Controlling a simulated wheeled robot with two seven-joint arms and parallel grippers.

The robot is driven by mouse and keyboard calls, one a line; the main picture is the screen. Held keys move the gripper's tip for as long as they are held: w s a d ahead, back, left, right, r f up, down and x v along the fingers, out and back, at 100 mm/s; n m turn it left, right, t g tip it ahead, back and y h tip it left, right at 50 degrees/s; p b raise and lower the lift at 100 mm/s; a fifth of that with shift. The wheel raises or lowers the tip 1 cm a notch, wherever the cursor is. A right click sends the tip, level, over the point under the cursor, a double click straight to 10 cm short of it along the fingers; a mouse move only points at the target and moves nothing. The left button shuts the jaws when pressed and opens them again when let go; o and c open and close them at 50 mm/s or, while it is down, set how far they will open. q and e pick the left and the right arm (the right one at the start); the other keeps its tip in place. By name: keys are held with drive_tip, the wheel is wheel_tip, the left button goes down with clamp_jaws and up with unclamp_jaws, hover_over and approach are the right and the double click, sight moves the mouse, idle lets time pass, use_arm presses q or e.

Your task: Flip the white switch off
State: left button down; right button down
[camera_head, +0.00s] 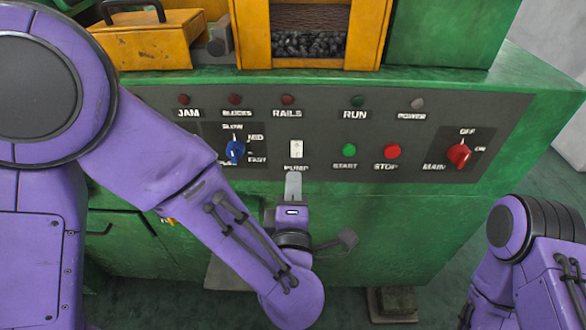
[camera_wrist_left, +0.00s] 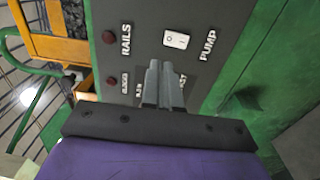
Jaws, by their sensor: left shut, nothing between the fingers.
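The white switch (camera_head: 296,149) is a small rocker above the PUMP label on the dark control panel. It also shows in the left wrist view (camera_wrist_left: 176,40), beyond my fingertips. I cannot tell its on or off position. My left gripper (camera_head: 293,176) is just below the switch in the head view, over the PUMP label's lower edge. In the left wrist view my left gripper (camera_wrist_left: 162,68) has its fingers together with nothing between them. A gap shows between the fingertips and the switch in both views. My right gripper is out of view.
The blue selector knob (camera_head: 235,151) is left of the switch. The green START button (camera_head: 349,150), red STOP button (camera_head: 392,151) and red MAIN knob (camera_head: 459,154) are to its right. Indicator lamps line the panel's top. The green machine front (camera_head: 390,225) lies below.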

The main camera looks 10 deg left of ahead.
use_arm(q)
drive_tip(key=s, duration=0.3)
drive_tip(key=shift+s+d+r, duration=0.15)
drive_tip(key=shift+s+r, duration=0.05)
drive_tip(key=shift+s, duration=0.05)
drive_tip(key=shift+d, duration=0.1)
drive_tip(key=w+a+f+m+g+h, duration=0.1)
drive_tip(key=a+f+m+g+h, duration=0.15)
drive_tip(key=f+m, duration=0.55)
drive_tip(key=w+a+f+m+g+h, duration=0.1)
drive_tip(key=a+f+m+g, duration=0.25)
drive_tip(key=f, duration=0.85)
drive_tip(key=s+a+f+m+g+y, duration=0.2)
drive_tip(key=s+a+f+g, duration=0.6)
drive_tip(key=s+a+f, duration=0.8)
drive_tip(key=s+f+y, duration=0.1)
drive_tip(key=s+f, duration=0.1)
drive_tip(key=s, duration=0.2)
drive_tip(key=shift+s+a+f+g, duration=0.25)
drive_tip(key=shift+g, duration=0.05)
